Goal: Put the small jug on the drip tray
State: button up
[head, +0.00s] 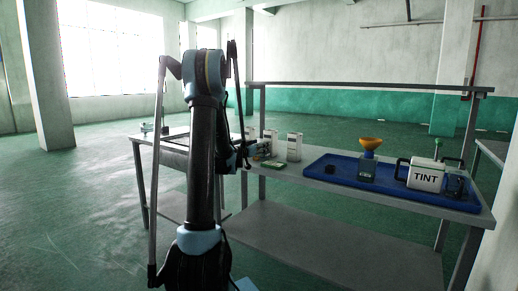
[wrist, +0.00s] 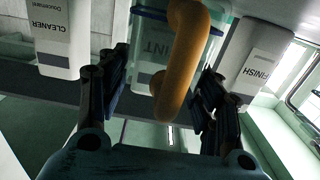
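The small jug (wrist: 146,50) shows in the wrist view as a pale clear container with a partly hidden label ending in "INT" and a thick orange handle (wrist: 178,80). My gripper (wrist: 163,72) is open, with one finger on each side of the handle and gaps between. I cannot make out the small jug in the head view, where my arm covers that part of the table. The drip tray appears to be the blue tray (head: 318,172) on the table's right half. My gripper (head: 243,154) is well left of it.
A white bottle marked CLEANER (wrist: 52,35) and one marked FINISH (wrist: 255,62) flank the jug. On the blue tray stand a funnel-topped container (head: 367,170) and a larger TINT container (head: 424,176). A green item (head: 273,165) lies left of the tray. A rail spans above the table.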

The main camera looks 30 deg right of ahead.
jog(key=o, duration=0.4)
